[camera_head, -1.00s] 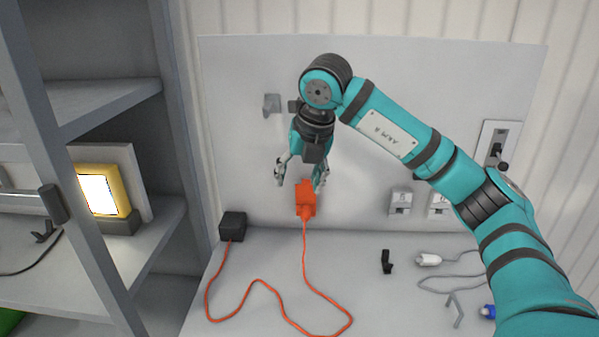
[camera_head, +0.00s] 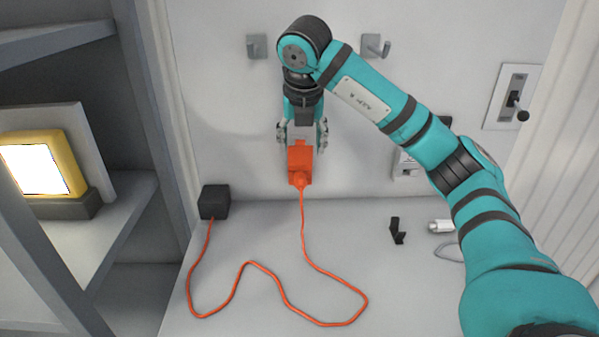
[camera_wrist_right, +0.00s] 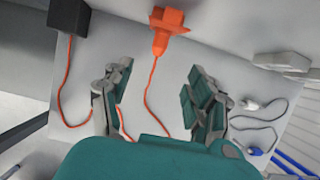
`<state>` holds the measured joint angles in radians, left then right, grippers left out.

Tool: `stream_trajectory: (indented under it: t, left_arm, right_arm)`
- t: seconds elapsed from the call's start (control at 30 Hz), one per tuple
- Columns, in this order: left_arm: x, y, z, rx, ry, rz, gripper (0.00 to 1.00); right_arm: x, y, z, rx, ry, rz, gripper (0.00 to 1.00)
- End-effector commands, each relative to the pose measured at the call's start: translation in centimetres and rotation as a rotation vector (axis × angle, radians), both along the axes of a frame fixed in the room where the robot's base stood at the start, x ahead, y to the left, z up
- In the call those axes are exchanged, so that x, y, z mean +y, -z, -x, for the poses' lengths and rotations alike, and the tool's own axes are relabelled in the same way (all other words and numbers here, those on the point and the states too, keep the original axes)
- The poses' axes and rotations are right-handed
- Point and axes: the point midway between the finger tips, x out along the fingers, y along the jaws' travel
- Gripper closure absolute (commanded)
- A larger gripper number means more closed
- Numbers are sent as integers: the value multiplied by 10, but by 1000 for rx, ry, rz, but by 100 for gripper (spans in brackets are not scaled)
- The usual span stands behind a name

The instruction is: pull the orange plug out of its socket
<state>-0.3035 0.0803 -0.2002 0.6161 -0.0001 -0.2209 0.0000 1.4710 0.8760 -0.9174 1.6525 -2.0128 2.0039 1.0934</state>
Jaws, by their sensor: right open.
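The orange plug (camera_head: 300,164) sits at the wall panel above the counter, with its orange cable hanging down from it. It also shows in the right wrist view (camera_wrist_right: 167,30), beyond the fingertips and between their lines. The socket behind it is hidden. In the right wrist view the gripper (camera_wrist_right: 155,105) holds nothing. I cannot tell whether a finger touches the plug. My left gripper is not in view.
The orange cable (camera_head: 243,266) loops over the grey counter (camera_head: 262,225) to a black box (camera_head: 214,202). A black clip (camera_head: 397,231) and a white connector (camera_head: 440,226) lie to the right. Two hooks and a lever switch (camera_head: 515,100) are on the wall. A shelf stands left.

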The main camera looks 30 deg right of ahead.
Motion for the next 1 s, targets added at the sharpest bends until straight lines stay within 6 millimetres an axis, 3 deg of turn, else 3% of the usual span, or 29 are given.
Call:
stream_trajectory:
  t: [0.6,0.8,1.0]
  left_arm:
    - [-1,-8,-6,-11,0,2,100]
    - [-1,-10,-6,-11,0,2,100]
    - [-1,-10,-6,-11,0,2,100]
  right_arm:
    - [-24,112,-38,4,1,-1,42]
    - [-28,130,-46,2,0,-1,42]
    - [-29,135,-48,1,-1,0,42]
